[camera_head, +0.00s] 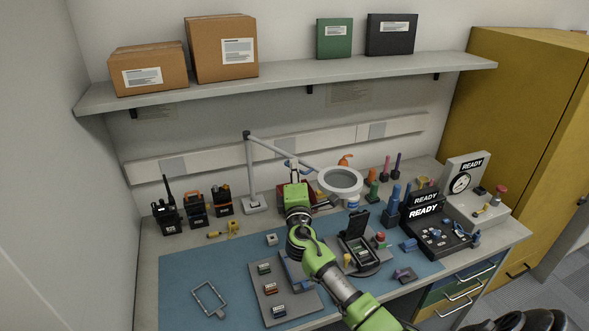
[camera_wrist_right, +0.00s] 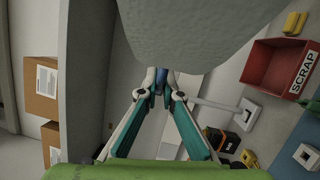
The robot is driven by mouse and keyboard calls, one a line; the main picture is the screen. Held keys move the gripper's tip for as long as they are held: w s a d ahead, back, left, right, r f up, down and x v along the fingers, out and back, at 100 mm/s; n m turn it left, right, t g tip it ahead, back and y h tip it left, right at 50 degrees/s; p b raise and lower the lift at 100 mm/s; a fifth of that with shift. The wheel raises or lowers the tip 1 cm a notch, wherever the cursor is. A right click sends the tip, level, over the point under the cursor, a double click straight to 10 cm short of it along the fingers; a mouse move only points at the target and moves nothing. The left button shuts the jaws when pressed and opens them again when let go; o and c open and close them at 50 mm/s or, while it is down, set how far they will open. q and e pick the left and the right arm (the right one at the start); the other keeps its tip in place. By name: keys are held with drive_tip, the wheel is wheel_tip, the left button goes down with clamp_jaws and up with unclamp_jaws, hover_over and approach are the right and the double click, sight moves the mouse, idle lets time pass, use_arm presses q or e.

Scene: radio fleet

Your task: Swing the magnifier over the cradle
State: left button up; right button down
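The magnifier (camera_head: 341,181) has a pale ring head on a grey jointed arm; its post stands at the back of the bench. Its head hangs behind and left of the cradle (camera_head: 358,252), a dark holder on a round base with its lid up, not over it. My right gripper (camera_head: 292,163) is by the magnifier's arm, left of the ring. In the right wrist view its teal fingers (camera_wrist_right: 161,92) are close together, with a small blue piece between the tips; I cannot tell if they grip it. A large grey rounded shape covers the top there. My left gripper is not in view.
Radios (camera_head: 196,207) stand at the back left. A red scrap bin (camera_wrist_right: 280,77) sits behind my right gripper. A grey tray (camera_head: 300,306) holds small modules. A test unit (camera_head: 437,238) reading READY is at the right. The blue mat (camera_head: 180,265) is mostly clear at left.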

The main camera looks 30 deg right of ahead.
drive_tip(key=d+y, duration=0.1)
drive_tip(key=d+n+t+b, duration=0.1)
drive_tip(key=shift+w+d+f+y, duration=0.1)
drive_tip(key=shift+w+d+y, duration=0.1)
drive_tip(key=shift+d+y, duration=0.2)
drive_tip(key=c, duration=2.2)
unclamp_jaws()
drive_tip(key=v, duration=1.2)
